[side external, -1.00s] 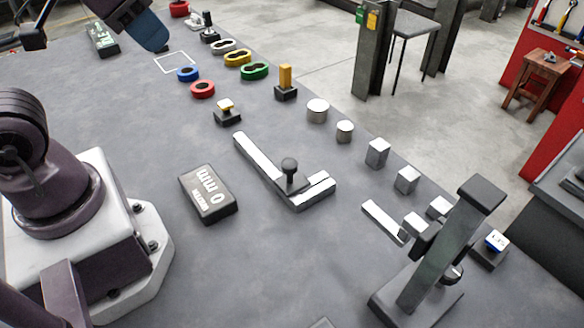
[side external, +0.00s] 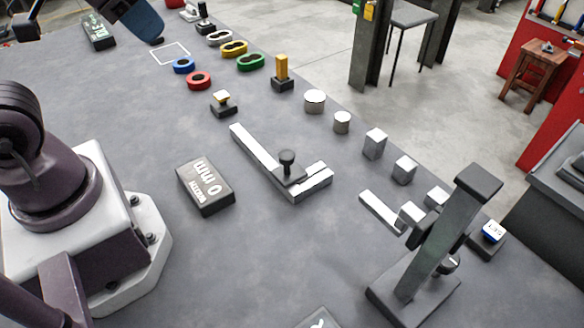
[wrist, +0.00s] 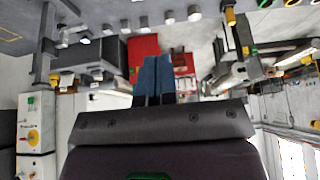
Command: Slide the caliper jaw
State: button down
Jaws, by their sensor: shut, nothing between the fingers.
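The caliper lies on the bench at the middle of the side view, with a long pale metal beam (side external: 255,150) running from upper left to lower right. Its sliding jaw (side external: 287,178) carries a black knob (side external: 287,157) and sits at the lower right end, beside the fixed jaw, with little or no gap visible. A dark readout block (side external: 205,187) left of it shows "0 mm". My gripper (side external: 150,38) is at the top left of the side view, far from the caliper and partly cut off. In the wrist view its blue fingers (wrist: 153,82) are together and empty.
Coloured rings (side external: 198,80), a yellow post (side external: 282,68) and a small knob on a base (side external: 223,102) stand beyond the caliper. Metal cylinders and blocks (side external: 375,142) line the right. A tall dark stand (side external: 435,245) rises at lower right. Bench around the readout is clear.

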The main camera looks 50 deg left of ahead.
jog(key=c, duration=1.8)
grip_release()
jog(key=o, duration=0.4)
jog(key=shift+f, duration=0.1)
jog(key=shift+c, duration=0.2)
jog(key=o, duration=0.7)
jog(key=shift+w+d+f+g, duration=0.15)
jog(key=shift+w+f+g, duration=0.2)
jog(key=shift+f, duration=0.15)
jog(key=shift+w+d+f+g, duration=0.1)
jog(key=shift+w+f+g, duration=0.2)
jog(key=shift+f, duration=0.2)
jog(key=shift+c, duration=0.2)
jog(key=m+g, duration=0.4)
jog(key=m, duration=0.1)
send_near(287, 154)
notch_tip(287, 154, down, 9)
jog(key=shift+w+f, duration=0.15)
jog(key=shift+f, duration=0.1)
